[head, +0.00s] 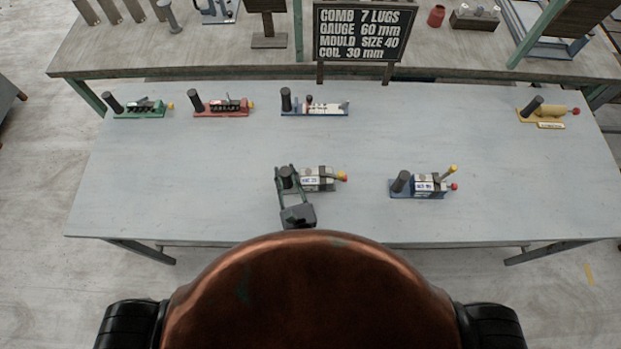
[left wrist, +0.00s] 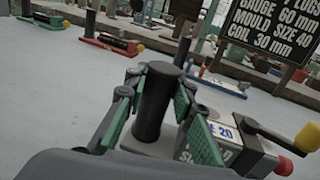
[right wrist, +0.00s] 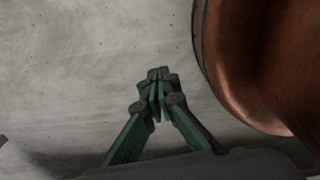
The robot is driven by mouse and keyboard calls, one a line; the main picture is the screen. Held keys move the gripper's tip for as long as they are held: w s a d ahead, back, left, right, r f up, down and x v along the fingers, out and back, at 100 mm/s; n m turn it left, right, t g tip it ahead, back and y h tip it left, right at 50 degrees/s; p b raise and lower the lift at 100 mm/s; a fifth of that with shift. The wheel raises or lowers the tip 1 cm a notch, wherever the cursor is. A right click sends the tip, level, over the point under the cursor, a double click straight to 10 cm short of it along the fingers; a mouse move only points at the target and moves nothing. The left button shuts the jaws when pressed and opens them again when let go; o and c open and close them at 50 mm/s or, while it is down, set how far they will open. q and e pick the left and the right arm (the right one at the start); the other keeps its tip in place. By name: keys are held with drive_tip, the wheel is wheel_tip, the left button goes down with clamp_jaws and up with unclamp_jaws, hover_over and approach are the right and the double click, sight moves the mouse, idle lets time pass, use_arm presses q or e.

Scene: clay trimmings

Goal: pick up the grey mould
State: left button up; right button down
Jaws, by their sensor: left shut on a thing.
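The grey mould (head: 318,180) stands near the front middle of the pale table. It has a grey block with a white label, a dark upright cylinder post and a lever with yellow and red knobs. My left gripper (head: 287,172) is shut around the dark post. In the left wrist view the gripper (left wrist: 156,100) has its green fingers on both sides of the post, and the block of the grey mould (left wrist: 225,150) shows a label reading "20". I cannot tell whether its base touches the table. My right gripper (right wrist: 157,78) is shut and empty above the floor.
A blue mould (head: 432,186) stands to the right. Green (head: 140,108), red (head: 221,106) and blue-and-white (head: 318,107) moulds line the back left, and a yellow one (head: 545,112) the back right.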

sight(286, 172)
use_arm(q)
clamp_jaws()
use_arm(e)
drive_tip(key=shift+w+d, duration=0.2)
drive_tip(key=shift+w, duration=0.5)
use_arm(q)
drive_tip(key=shift+d+r, duration=0.1)
drive_tip(key=shift+r, duration=0.05)
use_arm(e)
drive_tip(key=shift+s+r, duration=0.1)
